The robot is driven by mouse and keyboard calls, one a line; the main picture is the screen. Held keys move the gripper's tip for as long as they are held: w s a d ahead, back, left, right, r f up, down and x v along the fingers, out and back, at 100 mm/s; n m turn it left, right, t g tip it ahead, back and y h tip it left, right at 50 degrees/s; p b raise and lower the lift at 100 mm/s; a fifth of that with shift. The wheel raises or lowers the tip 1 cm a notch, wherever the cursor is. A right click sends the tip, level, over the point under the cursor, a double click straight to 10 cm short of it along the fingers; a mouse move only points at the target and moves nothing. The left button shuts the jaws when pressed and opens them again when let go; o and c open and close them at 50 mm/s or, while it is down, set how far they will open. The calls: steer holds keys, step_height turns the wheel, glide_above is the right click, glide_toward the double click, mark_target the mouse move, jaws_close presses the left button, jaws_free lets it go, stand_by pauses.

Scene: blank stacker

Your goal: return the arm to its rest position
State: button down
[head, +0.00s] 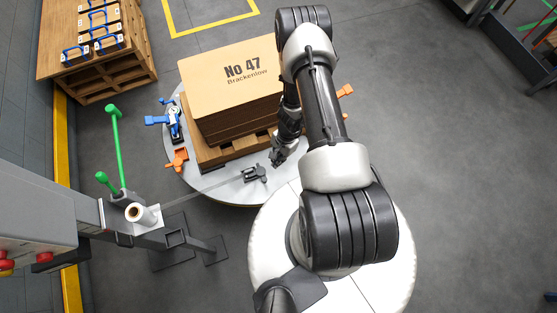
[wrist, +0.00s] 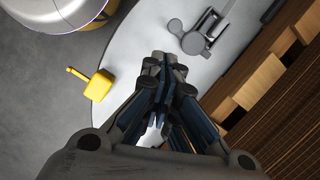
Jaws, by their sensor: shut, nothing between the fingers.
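My gripper (head: 277,160) hangs at the end of my arm, beside the near right side of the stack of brown boards (head: 232,90) marked "No 47 Brackenlow". In the wrist view my gripper (wrist: 163,65) has its fingers together with nothing between them. It is above the grey round table (head: 225,188), close to the table's edge. The lower part of the stack's right side is hidden behind my arm in the head view.
A dark clamp (head: 255,173) lies on the table near my gripper. A blue clamp (head: 172,120) and an orange piece (head: 177,158) are at the left. A post with green handles (head: 117,145) stands left. A yellow block (wrist: 97,83) sits at the table edge.

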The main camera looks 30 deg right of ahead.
stand_by(0.5)
steer(key=w+a+r+n+t, duration=0.1)
steer(key=w+r+n, duration=0.1)
steer(key=w+r, duration=0.35)
steer(key=w+a+r+n, duration=0.1)
steer(key=w+r, duration=0.2)
steer(key=r, duration=0.6)
steer(key=w+a+r+n+t, duration=0.1)
steer(key=a+r+n, duration=0.1)
steer(key=r, duration=0.8)
steer(key=w+a+r+n+t, duration=0.1)
steer(key=a+r+n, duration=0.1)
steer(key=r, duration=0.7)
steer(key=s+a+r+n, duration=0.2)
steer(key=s+r+n, duration=0.15)
steer(key=r, duration=0.45)
steer(key=s+a+r+n, duration=0.25)
steer(key=s+r, duration=0.25)
steer(key=r, duration=0.4)
steer(key=s+r+n+t+h, duration=0.1)
steer(key=s+r, duration=0.2)
steer(key=s, duration=0.4)
steer(key=s+d+r+n+t+h, duration=0.1)
steer(key=s+r, duration=0.2)
steer(key=s, duration=0.4)
steer(key=shift+h, duration=0.4)
steer(key=shift+w+a, duration=0.1)
